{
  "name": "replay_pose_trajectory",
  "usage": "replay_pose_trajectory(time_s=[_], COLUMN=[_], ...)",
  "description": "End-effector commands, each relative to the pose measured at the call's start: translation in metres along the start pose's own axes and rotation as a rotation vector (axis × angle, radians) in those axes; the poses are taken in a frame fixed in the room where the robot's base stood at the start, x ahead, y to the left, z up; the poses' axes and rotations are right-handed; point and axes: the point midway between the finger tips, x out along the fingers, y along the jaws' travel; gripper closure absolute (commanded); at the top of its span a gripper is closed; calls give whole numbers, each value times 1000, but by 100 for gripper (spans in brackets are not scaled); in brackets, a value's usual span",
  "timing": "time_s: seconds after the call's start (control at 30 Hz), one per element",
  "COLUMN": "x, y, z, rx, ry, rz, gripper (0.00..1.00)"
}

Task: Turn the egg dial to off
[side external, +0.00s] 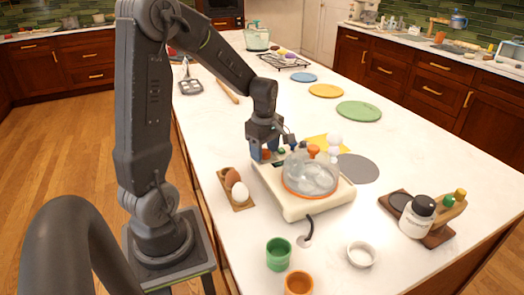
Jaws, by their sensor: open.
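The egg cooker, a cream-coloured appliance (303,206) with a clear dome (311,174) over an orange ring, stands on the white counter. A dial on it is not clearly visible; small coloured parts show along its back left edge, partly behind my gripper. My gripper (272,157) points down over that back left edge, with its jaws open. Whether the fingers touch the cooker cannot be told from this view.
A wooden tray with a brown and a white egg (239,191) lies left of the cooker. A green cup (278,254), an orange cup (298,284) and a white dish (361,254) stand in front. A white jar (417,217) is at right. A grey disc (358,168) lies behind.

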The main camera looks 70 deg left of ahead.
Motion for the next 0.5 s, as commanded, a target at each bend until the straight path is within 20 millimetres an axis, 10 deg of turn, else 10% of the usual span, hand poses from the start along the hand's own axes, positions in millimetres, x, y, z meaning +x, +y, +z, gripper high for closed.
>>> replay_pose_trajectory(time_s=[0.5], x=[0], y=[1], z=[1], rx=[540], ry=[-1], rz=[5], gripper=[40])
